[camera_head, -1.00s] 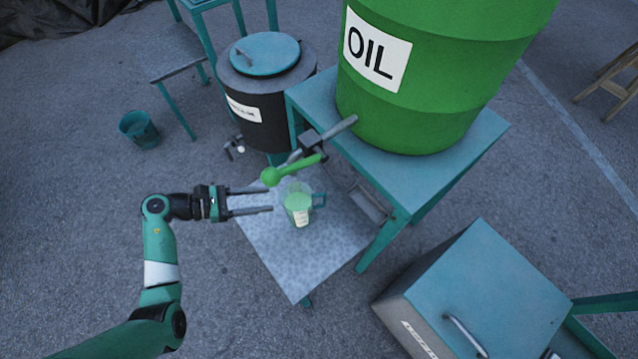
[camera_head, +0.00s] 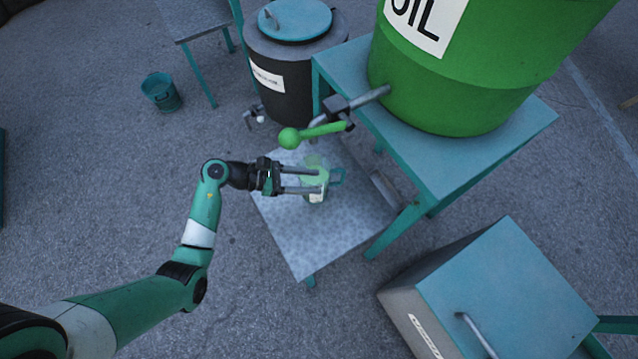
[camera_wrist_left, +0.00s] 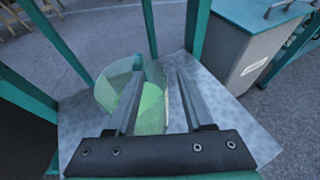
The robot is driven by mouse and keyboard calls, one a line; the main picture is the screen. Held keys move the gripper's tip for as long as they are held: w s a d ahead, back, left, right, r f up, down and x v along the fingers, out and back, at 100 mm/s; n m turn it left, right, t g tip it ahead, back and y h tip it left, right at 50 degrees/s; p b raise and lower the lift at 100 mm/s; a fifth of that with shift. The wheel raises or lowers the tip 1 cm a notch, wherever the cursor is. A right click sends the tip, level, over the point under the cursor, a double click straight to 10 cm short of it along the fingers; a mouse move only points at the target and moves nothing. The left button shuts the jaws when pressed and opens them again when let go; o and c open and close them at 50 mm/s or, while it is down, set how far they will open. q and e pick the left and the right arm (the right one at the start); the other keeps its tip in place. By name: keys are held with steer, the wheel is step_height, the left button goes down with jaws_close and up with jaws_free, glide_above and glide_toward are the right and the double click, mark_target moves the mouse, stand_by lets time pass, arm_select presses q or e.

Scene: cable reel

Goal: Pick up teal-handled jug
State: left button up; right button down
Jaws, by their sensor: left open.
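My right gripper is not in view.
A green oil drum (camera_head: 470,70) stands on a teal stand (camera_head: 440,165). Its tap with a green lever (camera_head: 315,131) hangs close above the jug. A dark lidded drum (camera_head: 290,75) is behind, and a grey-teal box (camera_head: 500,290) stands at the front right.

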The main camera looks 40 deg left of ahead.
arm_select(q)
steer(key=shift+w+d+f, duration=0.3)
steer(key=shift+w+d, duration=0.1)
steer(key=shift+w, duration=0.15)
jaws_close()
stand_by(1.0)
